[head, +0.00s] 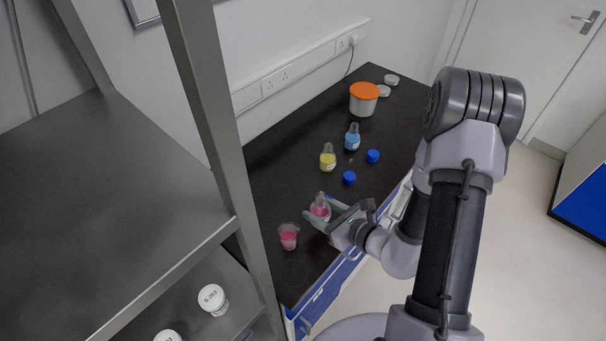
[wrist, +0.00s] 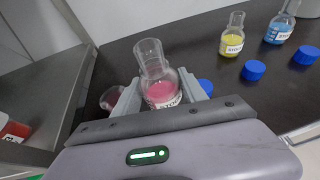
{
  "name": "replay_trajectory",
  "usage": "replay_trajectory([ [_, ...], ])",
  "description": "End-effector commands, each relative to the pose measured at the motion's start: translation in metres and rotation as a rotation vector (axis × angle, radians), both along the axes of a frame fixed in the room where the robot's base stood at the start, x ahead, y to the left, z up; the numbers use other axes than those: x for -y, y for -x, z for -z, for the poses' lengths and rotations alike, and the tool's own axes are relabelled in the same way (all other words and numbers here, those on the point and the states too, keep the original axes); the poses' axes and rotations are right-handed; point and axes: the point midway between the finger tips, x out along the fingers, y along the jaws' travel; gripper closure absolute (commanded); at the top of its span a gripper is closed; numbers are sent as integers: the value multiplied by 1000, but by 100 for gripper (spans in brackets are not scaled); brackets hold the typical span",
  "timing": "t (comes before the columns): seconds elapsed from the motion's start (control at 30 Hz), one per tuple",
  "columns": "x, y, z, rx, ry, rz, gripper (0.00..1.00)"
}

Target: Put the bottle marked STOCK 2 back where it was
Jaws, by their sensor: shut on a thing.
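My gripper (head: 328,218) is shut on a small clear bottle of pink liquid (head: 321,207), near the bench's front edge. In the wrist view the bottle (wrist: 160,85) stands between the fingers (wrist: 157,100), uncapped and roughly upright. Its white label is partly hidden and I cannot read its number. I cannot tell whether its base touches the bench. A yellow bottle (head: 327,160) and a blue bottle (head: 352,138) stand farther back. Their labels begin with STOCK in the wrist view, but the numbers are unclear.
A beaker of pink liquid (head: 288,237) stands just left of the held bottle. Blue caps (head: 349,179) (head: 373,156) lie right of the standing bottles; another cap (wrist: 206,87) shows beside my right finger. An orange-lidded tub (head: 363,98) stands at the back. A metal shelf post (head: 215,120) rises at left.

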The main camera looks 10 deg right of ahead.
Motion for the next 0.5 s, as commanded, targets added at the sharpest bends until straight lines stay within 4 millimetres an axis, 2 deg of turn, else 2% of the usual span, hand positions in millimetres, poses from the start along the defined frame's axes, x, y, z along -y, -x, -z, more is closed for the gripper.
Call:
replay_trajectory([
  [0.1,7,9,6,-2,-2,63,100],
  [0.17,9,7,11,3,2,74,100],
  [0.3,8,-8,24,13,7,72,100],
  [0.4,6,-18,24,13,5,77,100],
  [0.5,1,-50,20,11,3,73,100],
])
